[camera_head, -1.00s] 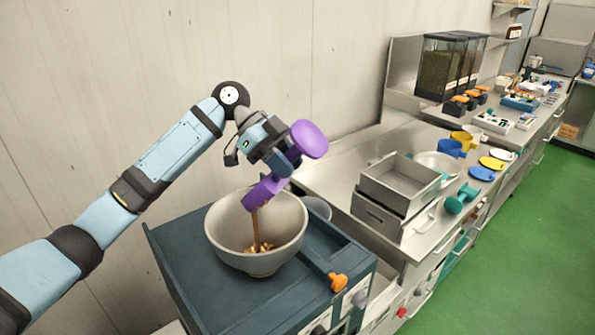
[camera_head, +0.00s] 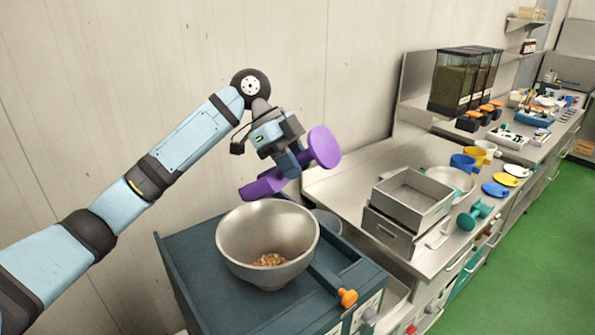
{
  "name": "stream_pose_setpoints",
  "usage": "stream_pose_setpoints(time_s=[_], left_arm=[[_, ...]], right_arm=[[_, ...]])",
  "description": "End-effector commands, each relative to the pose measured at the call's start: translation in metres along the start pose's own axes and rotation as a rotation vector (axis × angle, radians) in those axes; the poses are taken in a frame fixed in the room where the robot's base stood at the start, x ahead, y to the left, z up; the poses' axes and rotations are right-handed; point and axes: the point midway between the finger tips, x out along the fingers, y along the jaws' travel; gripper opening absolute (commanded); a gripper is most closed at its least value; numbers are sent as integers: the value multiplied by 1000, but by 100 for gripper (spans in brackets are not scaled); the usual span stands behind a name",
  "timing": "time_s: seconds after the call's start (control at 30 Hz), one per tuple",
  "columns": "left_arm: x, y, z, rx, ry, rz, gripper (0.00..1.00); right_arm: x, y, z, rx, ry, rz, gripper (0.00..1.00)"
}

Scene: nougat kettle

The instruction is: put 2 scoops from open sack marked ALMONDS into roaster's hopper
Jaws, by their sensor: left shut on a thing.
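The roaster (camera_head: 200,270) is a dark blue-green box at the lower middle. Its hopper, a wide grey bowl (camera_head: 232,240), sits on top and holds a small heap of brown almonds (camera_head: 269,260) at the bottom. My left gripper (camera_head: 294,164) is shut on a purple scoop (camera_head: 324,147), above the hopper's far rim. The scoop's cup end (camera_head: 262,185) points left and down. Its inside is hidden, so I cannot tell whether anything is left in it. The ALMONDS sack and my right gripper are not in view.
An orange-knobbed lever (camera_head: 347,298) sticks out at the roaster's front right. A steel counter to the right carries grey trays (camera_head: 412,195), a teal scoop-like tool (camera_head: 473,214), mugs, and dispensers (camera_head: 466,82). A wall stands behind; green floor is clear at right.

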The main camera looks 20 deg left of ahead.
Motion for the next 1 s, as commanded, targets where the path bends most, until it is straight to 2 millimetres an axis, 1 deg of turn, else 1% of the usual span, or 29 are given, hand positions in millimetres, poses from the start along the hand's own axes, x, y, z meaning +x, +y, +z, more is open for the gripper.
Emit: stream_pose_setpoints(time_s=[0.03, 0.23, 0.33, 0.4, 0.57, 1.0], left_arm=[[-5, 0, -5, 6, -77, -4, 0], [-18, 0, -15, 4, -404, -4, 0], [-24, 0, -18, 2, -532, -6, 0], [-26, 0, -19, 1, -578, -4, 0], [-27, 0, -20, -2, -636, -1, 0], [-26, 0, -20, -1, -636, 1, 0]], right_arm=[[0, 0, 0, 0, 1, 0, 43], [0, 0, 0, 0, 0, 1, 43], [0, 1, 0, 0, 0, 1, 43], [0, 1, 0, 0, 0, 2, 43], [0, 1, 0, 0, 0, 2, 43], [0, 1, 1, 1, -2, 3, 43]])
